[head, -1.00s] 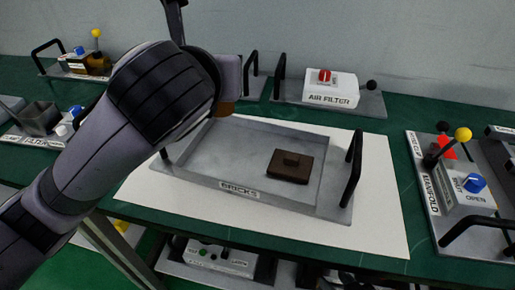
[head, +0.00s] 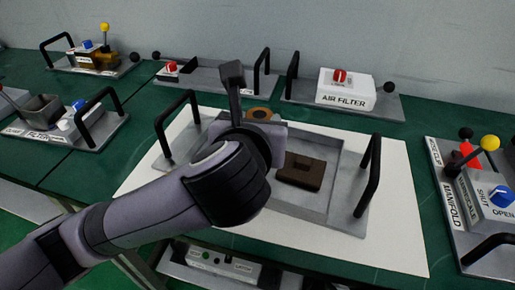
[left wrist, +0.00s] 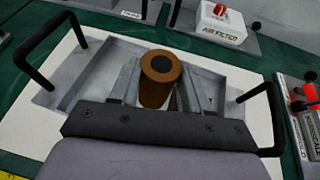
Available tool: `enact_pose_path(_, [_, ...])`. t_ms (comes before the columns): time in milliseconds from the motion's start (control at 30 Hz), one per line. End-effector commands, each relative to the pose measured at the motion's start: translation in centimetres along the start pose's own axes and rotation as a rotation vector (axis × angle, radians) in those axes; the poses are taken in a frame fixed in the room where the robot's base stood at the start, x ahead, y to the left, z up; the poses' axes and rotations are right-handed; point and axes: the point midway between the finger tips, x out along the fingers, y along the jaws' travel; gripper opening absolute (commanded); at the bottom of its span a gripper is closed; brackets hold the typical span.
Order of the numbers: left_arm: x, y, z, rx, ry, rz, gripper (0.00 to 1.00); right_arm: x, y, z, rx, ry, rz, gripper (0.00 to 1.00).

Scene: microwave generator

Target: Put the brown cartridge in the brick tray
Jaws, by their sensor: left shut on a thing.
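The brown cartridge, an upright cylinder with a dark round centre on top (left wrist: 160,66), is between the fingers of my left gripper (left wrist: 161,88) in the left wrist view. The gripper is shut on it. In the head view the cartridge top (head: 259,114) shows just past my left wrist, which hides the gripper's fingers. The grey brick tray (head: 343,165) has a black handle at each end. The cartridge appears over the tray; I cannot tell whether it touches the floor. A dark brown brick (head: 301,171) lies in the tray, right of my wrist. My right gripper is not in view.
The tray stands on a white sheet (head: 397,215) on the green table. An air filter unit (head: 347,89) is behind it, a manifold panel (head: 484,203) at right, and a filter fixture (head: 62,122) at left. Black handles rise around the work area.

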Motion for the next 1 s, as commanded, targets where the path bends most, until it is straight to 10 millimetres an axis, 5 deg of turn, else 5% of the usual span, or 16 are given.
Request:
enact_pose_path(467, [2.0,0.0,-4.8,0.000,0.001,0.002,0.16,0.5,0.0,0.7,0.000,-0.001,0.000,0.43])
enact_pose_path(833, [2.1,0.0,-5.0,0.000,-0.001,0.000,0.16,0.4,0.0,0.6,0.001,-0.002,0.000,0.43])
enact_pose_path(867, [2.1,0.0,-5.1,-0.001,-0.001,0.000,0.53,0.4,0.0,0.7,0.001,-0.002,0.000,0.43])
enact_pose_path(900, [2.1,0.0,-5.0,-0.001,-0.001,0.000,0.66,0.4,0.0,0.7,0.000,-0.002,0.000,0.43])
enact_pose_path(1000, [2.1,0.0,-5.0,-0.001,-0.001,0.000,0.72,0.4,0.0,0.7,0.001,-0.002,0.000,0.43])
